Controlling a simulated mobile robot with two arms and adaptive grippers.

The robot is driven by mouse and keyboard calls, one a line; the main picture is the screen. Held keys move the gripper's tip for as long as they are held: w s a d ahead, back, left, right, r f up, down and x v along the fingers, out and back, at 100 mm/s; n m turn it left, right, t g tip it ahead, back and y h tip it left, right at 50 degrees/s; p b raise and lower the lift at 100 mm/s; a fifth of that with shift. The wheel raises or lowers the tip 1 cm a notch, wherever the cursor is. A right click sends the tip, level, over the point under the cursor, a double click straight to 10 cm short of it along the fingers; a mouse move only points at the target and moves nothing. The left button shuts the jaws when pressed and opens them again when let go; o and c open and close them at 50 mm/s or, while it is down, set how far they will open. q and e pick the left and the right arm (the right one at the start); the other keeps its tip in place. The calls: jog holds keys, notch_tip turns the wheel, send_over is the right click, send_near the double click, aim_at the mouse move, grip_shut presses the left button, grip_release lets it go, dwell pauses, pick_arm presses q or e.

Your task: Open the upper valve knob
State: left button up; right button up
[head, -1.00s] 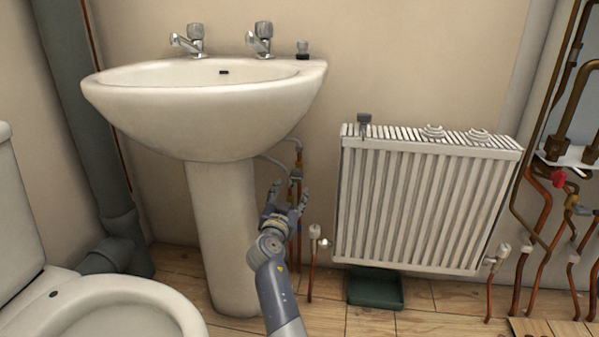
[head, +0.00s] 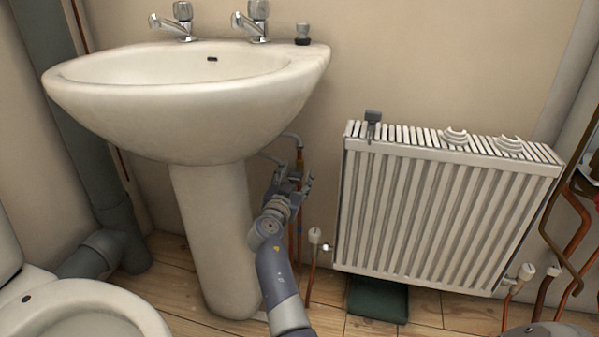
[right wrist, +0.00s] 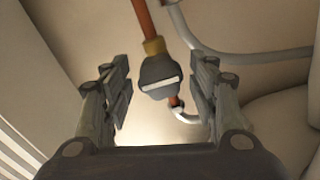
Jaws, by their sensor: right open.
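The valve knob (right wrist: 158,80), dark grey with a pale bar across its face, sits below a brass fitting (right wrist: 153,46) on a copper pipe in the right wrist view. My right gripper (head: 295,177) is open beside the basin's pedestal, at the pipes under the basin. In the right wrist view, the fingers of my right gripper (right wrist: 165,85) stand on either side of the knob, with visible gaps to both. In the head view the gripper largely covers the knob. I cannot tell how far the knob is turned. My left gripper is not in view.
The white basin (head: 190,110) overhangs the gripper, and its pedestal (head: 212,235) stands close on the left. A white radiator (head: 440,215) with a small valve (head: 315,237) stands to the right. A dark green tray (head: 378,300) lies below the radiator.

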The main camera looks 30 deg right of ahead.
jog(key=shift+c, duration=0.3)
jog(key=c, duration=1)
